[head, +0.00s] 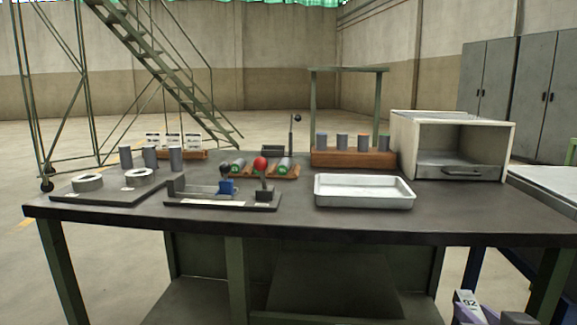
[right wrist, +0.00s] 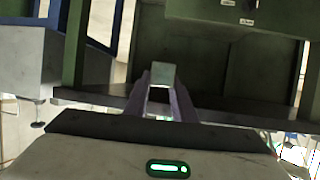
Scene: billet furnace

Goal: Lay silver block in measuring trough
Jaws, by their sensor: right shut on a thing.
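My right gripper (head: 470,308) is low at the bottom right of the head view, in front of the table and below its top. It is shut on the silver block (right wrist: 163,73), whose pale end shows between the purple fingers in the right wrist view (right wrist: 160,102). The block (head: 469,301) shows in the head view with what looks like "92" on it. The likely measuring trough (head: 215,202) is a dark long fixture with a blue slider and red-knobbed lever, left of centre on the table. No block is seen lying in it. My left gripper is out of view.
A white tray (head: 364,203) stands right of the trough. An open-fronted furnace box (head: 401,146) is at the right rear. A wooden rack (head: 353,159) holds several cylinders. Grey cylinders and rings stand on a dark plate (head: 110,195) at the left. The table's front right is clear.

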